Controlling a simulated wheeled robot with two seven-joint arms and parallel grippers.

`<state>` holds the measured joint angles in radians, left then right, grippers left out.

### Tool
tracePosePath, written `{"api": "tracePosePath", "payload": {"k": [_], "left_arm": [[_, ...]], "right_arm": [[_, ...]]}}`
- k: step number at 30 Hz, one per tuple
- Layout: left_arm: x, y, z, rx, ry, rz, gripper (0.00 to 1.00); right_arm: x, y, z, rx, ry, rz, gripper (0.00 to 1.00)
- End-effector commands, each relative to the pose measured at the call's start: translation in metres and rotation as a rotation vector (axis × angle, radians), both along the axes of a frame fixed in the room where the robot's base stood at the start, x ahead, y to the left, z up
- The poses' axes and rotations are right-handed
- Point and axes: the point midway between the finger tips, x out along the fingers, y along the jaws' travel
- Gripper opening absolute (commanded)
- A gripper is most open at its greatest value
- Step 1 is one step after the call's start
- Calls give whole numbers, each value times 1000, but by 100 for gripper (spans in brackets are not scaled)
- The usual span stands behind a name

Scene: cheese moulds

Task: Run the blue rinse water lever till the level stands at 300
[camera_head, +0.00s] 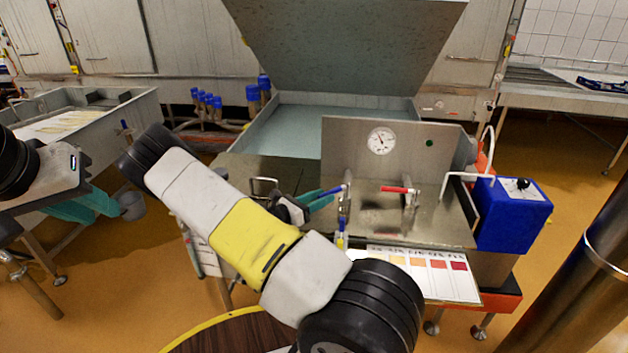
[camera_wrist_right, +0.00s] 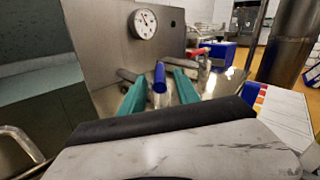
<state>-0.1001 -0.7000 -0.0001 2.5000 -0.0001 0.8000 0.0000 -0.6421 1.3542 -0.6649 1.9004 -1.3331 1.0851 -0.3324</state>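The blue lever (camera_head: 336,189) stands on a steel pipe on the vat's front ledge, left of the red lever (camera_head: 398,190). My right gripper (camera_head: 322,200) is at the blue lever from the left. In the right wrist view, its two teal fingers (camera_wrist_right: 160,92) are apart, with the blue lever's handle (camera_wrist_right: 160,77) between them; I cannot tell whether they touch it. The round white dial (camera_head: 381,141) is on the steel panel; its needle points up and left in the right wrist view (camera_wrist_right: 145,23), but the figures are too small to read. My left gripper (camera_head: 92,208) hangs at the left, fingers apart and empty.
A blue box (camera_head: 512,214) with a black knob stands right of the ledge. A colour chart (camera_head: 440,275) lies in front of the levers. The vat (camera_head: 290,112) with pale liquid is behind the panel. A round wooden tabletop (camera_head: 225,335) is at the bottom.

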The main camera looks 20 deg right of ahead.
Motion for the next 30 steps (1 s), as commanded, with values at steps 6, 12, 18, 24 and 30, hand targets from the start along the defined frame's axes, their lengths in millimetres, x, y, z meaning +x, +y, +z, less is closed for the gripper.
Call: {"api": "tracePosePath", "payload": {"k": [6,12,18,24,30], "left_arm": [[0,0,0,0,0,0,25],[0,0,0,0,0,0,25],[0,0,0,0,0,0,25],[0,0,0,0,0,0,25],[0,0,0,0,0,0,25]], "right_arm": [[8,-34,0,0,-1,-2,38],[12,-49,0,0,1,0,38],[12,-50,0,0,0,1,38],[12,-50,0,0,0,1,12],[12,-50,0,0,0,1,0]]}}
